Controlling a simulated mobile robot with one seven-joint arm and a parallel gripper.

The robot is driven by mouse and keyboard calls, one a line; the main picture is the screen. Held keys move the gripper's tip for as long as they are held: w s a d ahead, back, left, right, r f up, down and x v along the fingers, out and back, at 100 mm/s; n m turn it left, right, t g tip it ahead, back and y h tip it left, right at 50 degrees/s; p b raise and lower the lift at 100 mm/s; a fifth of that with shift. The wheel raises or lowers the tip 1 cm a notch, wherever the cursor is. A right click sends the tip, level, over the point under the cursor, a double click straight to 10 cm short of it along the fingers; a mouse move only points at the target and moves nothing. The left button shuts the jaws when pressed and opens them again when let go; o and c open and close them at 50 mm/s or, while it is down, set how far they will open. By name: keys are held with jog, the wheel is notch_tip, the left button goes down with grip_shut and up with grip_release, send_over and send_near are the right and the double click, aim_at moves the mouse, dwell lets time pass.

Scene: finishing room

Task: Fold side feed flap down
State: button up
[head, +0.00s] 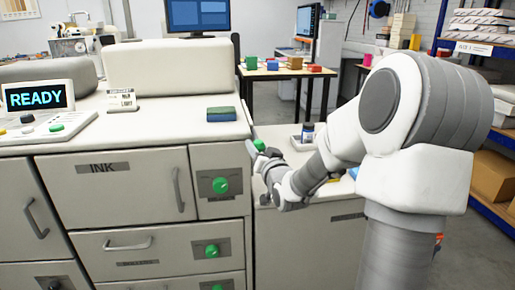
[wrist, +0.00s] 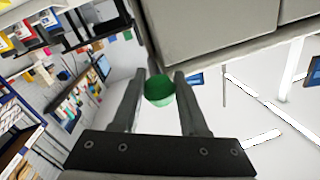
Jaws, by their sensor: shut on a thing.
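A round green knob (wrist: 159,91) sits between the two fingers of my gripper (wrist: 158,97) in the wrist view, and the fingers are shut on it. In the head view the same green knob (head: 259,145) shows at the right side of the white machine (head: 150,125), with my gripper (head: 264,160) at it from the right. A thin pale edge beside the knob may be the side feed flap; its face is turned away, so I cannot tell its angle. In the wrist view the pale machine panels (wrist: 215,30) lie just beyond the knob.
A lower white cabinet (head: 305,245) stands right of the machine, beneath my arm, with a small dark bottle (head: 307,132) on top. Several green knobs and drawer handles are on the machine's front. A blue-green sponge (head: 221,114) lies on its top. A table (head: 290,72) with coloured blocks stands behind.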

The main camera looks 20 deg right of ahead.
grip_shut()
dwell(1.0)
